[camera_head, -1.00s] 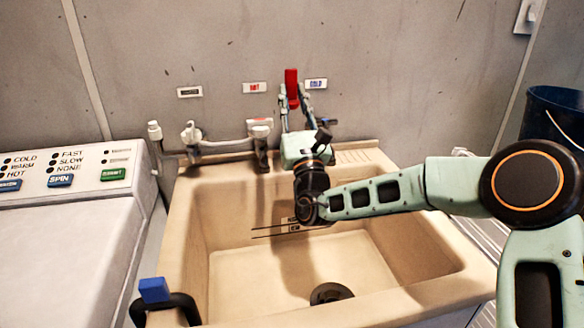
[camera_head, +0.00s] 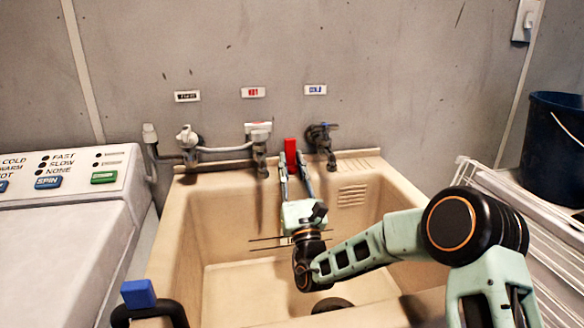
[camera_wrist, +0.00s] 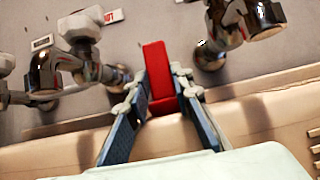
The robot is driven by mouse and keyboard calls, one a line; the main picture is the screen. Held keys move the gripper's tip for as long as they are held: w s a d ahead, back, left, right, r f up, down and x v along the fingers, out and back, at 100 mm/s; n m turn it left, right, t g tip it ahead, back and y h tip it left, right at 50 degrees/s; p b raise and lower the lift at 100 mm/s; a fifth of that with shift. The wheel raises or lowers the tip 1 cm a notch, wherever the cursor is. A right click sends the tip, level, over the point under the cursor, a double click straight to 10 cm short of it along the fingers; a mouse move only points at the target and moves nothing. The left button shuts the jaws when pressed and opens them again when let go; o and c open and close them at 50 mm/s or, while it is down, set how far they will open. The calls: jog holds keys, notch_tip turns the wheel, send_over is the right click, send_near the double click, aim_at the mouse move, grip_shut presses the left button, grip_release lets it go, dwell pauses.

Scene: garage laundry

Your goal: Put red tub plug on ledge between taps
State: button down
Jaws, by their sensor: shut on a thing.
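The red tub plug (camera_head: 291,152) is a red block-like piece held between the fingertips of my gripper (camera_head: 292,170). In the head view it shows between the hot tap (camera_head: 259,150) and the cold tap (camera_head: 322,143), at the back of the beige tub. In the wrist view the red plug (camera_wrist: 158,75) stands between the fingers of my gripper (camera_wrist: 155,100), with taps on both sides. The plug is at the back ledge (camera_head: 222,178); I cannot tell whether it touches the ledge.
The beige tub (camera_head: 182,235) lies below my arm. A washing machine (camera_head: 65,235) with buttons is at the left. A blue block (camera_head: 138,293) sits at the tub's front left. A dark blue bucket (camera_head: 556,140) and a white rack (camera_head: 540,235) are at the right.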

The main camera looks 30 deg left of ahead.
jog(key=shift+r, duration=0.1)
jog(key=c, duration=2.1)
grip_release()
jog(key=o, duration=0.4)
jog(key=p+v, duration=0.1)
jog(key=v, duration=0.6)
jog(key=shift+s+d, duration=0.15)
jog(key=shift+d, duration=0.05)
